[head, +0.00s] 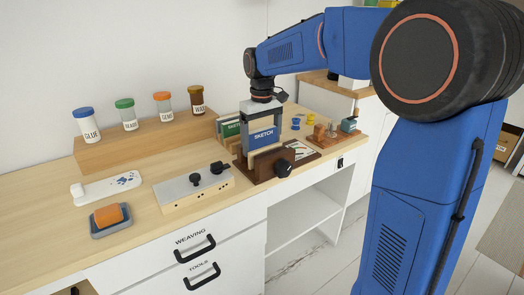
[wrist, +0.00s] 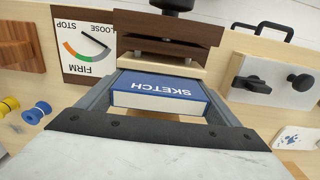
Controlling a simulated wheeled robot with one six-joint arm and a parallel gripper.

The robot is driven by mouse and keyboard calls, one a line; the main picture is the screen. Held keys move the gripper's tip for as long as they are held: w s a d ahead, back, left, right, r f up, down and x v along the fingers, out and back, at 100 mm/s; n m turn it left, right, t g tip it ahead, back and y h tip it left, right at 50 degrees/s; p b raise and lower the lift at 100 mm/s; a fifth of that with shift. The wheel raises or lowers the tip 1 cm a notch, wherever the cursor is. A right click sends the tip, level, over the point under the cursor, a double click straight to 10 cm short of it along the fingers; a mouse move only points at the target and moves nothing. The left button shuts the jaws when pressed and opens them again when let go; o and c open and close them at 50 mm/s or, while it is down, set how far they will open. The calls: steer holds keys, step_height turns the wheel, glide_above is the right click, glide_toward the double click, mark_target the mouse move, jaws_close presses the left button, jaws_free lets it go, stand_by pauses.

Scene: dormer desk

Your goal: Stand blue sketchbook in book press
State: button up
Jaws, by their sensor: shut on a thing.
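The blue sketchbook (head: 263,137) is upright with its SKETCH label facing front; it also shows in the wrist view (wrist: 160,90). My gripper (head: 262,131) is shut on it from above, one finger at each side edge. The book press (head: 250,172) is dark brown with pale inner boards and a black knob (head: 283,168) at its front. The sketchbook stands out above and behind the pale front board. In the wrist view the press's brown front board (wrist: 170,38) is beyond the book. The book's lower edge is hidden, so I cannot tell whether it touches the press base.
Green books (head: 229,128) stand just behind and left. A dial card (wrist: 85,45) marked LOOSE, FIRM and STOP lies beside the press. A pale block with black knobs (head: 194,187) is at left, spools (head: 296,123) at right. Labelled jars stand on a wooden riser (head: 145,143).

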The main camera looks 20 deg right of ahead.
steer(key=shift+f, duration=1.5)
steer(key=shift+f, duration=0.1)
steer(key=o, duration=1)
